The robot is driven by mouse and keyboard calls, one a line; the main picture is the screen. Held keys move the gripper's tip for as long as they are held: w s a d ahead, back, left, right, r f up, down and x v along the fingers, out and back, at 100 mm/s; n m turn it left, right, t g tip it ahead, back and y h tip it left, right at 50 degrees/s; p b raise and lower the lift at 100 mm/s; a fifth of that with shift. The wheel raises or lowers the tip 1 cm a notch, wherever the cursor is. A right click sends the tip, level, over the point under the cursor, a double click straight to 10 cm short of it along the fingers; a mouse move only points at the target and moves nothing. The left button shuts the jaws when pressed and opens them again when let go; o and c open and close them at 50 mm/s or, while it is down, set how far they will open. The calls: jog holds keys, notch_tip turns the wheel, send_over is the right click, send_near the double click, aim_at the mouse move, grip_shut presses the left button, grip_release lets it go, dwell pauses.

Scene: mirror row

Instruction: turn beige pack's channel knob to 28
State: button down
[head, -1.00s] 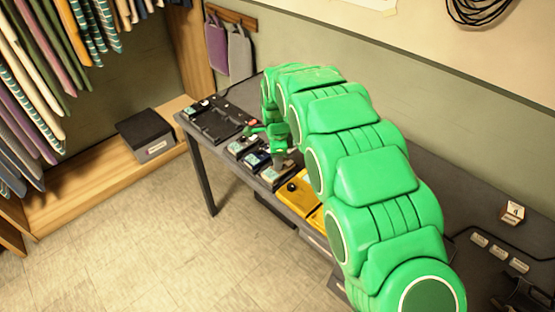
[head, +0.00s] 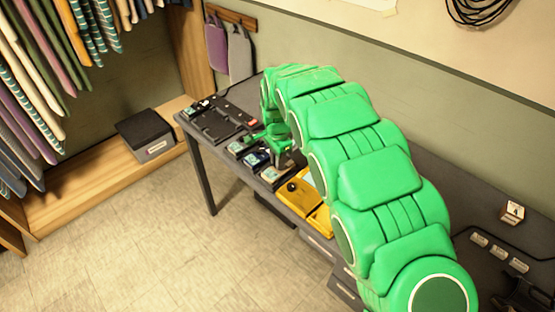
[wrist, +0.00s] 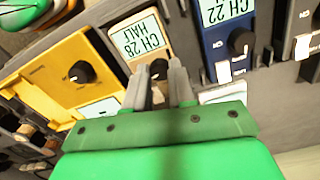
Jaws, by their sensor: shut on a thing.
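The beige pack (wrist: 138,42) carries a card reading "CH 28 HALL" in the wrist view. My gripper (wrist: 158,73) is shut on that knob, one grey finger on each side. The fingers cover part of the knob, and I cannot read its pointer or any scale. In the head view, my gripper (head: 280,157) is down at the row of packs on the table, and the beige pack (head: 269,173) shows just below it.
A yellow unit (wrist: 55,80) with a black knob stands left of the beige pack. A blue pack (wrist: 213,45) labelled "CH 22" stands close on the right, with a dark pack (wrist: 290,30) beyond. In the head view, a black tray (head: 213,125) lies at the table's far end.

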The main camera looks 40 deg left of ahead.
jog(key=c, duration=0.9)
grip_release()
jog(key=shift+c, duration=0.2)
notch_tip(320, 180, up, 7)
jog(key=shift+f, duration=0.2)
jog(key=shift+r, duration=0.6)
